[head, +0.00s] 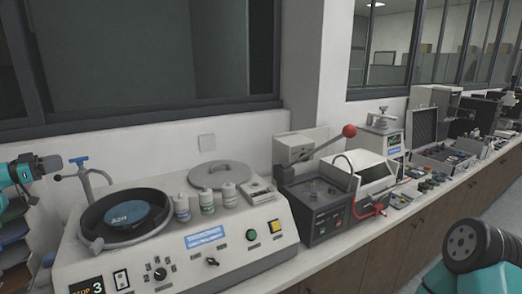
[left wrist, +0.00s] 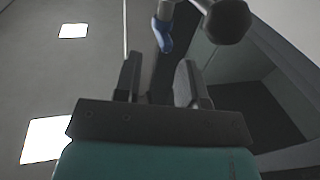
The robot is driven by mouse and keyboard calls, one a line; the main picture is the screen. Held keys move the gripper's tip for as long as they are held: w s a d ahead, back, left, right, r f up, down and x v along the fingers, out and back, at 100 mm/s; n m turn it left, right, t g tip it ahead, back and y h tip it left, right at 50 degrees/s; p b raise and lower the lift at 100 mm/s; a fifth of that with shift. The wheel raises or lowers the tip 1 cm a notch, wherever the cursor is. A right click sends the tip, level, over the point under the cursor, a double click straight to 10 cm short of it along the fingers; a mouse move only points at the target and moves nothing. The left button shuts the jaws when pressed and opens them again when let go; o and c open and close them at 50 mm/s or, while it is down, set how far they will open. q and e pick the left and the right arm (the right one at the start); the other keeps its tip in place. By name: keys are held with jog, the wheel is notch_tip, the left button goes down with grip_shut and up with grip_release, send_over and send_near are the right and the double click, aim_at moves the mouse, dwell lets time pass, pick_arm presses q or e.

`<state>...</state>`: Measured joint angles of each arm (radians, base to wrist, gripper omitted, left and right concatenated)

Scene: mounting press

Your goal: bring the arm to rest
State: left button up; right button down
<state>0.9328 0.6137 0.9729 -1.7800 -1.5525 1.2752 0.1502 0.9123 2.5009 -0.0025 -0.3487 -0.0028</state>
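My left gripper (head: 54,164) comes in from the left edge of the head view, just left of the blue-handled tap (head: 79,161) over the polishing machine. In the left wrist view the two dark fingers of my left gripper (left wrist: 160,80) stand apart with nothing held between them. The tap's blue handle (left wrist: 164,36) and a dark round knob (left wrist: 228,21) show beyond the fingertips. Part of my right arm (head: 482,255) shows at the lower right of the head view; its gripper is out of frame.
The polishing machine (head: 215,268) has a round basin with a blue disc (head: 136,216), several small bottles and a grey lid (head: 219,175). To its right stands the press (head: 318,205) with a red-knobbed lever (head: 349,131). More equipment crowds the bench (head: 345,262) further right.

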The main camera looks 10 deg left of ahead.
aim_at(72, 159)
pick_arm(q)
jog(key=v, duration=1)
jog(key=x, duration=1.7)
jog(key=shift+w+d, duration=0.1)
jog(key=shift+d, duration=0.05)
jog(key=shift+n+t+y, duration=0.3)
jog(key=shift+y, duration=0.1)
jog(key=shift+n+t+y, duration=0.7)
jog(key=shift+n+y, duration=0.2)
jog(key=shift+y, duration=0.6)
jog(key=shift+o, duration=0.3)
